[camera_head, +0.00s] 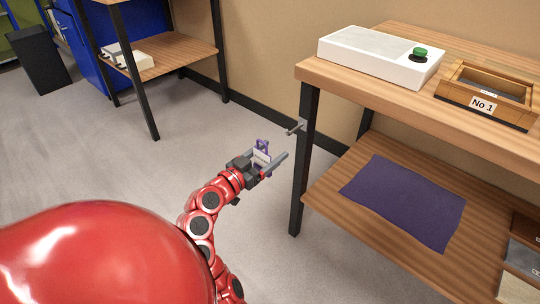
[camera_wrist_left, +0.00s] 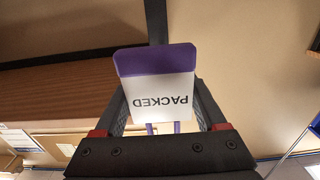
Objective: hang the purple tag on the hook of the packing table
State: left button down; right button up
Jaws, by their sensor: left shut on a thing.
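My left gripper (camera_head: 268,163) is shut on the purple tag (camera_head: 262,150), which stands up between the fingers. In the left wrist view the tag (camera_wrist_left: 155,62) shows a purple band and a white face reading PACKED, upside down, between the left gripper's fingers (camera_wrist_left: 160,105). The small grey hook (camera_head: 294,129) sticks out leftward from the dark leg of the packing table (camera_head: 304,110). The tag is apart from the hook, a little below and left of it in the head view. My right gripper is not in view.
On the packing table top are a white box with a green button (camera_head: 378,55) and a wooden tray labelled No 1 (camera_head: 452,92). A purple mat (camera_head: 405,200) lies on the lower shelf. Another shelf unit (camera_head: 180,52) stands at the back left. The floor between is clear.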

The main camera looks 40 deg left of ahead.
pick_arm(q)
jog(key=b, duration=0.1)
send_near(302, 135)
jog(key=shift+w+r, duration=0.35)
jog(key=shift+w, duration=0.25)
jog(key=shift+w+r, duration=0.3)
jog(key=shift+w, duration=0.3)
jog(key=shift+b, duration=0.4)
jog(key=shift+b, duration=0.3)
jog(key=shift+w, duration=0.15)
jog(key=shift+w+d, duration=0.15)
jog(key=shift+w, duration=1)
jog(key=shift+f, duration=0.1)
jog(key=shift+w+f+b, duration=0.55)
jog(key=shift+w+b, duration=0.15)
jog(key=shift+b, duration=0.15)
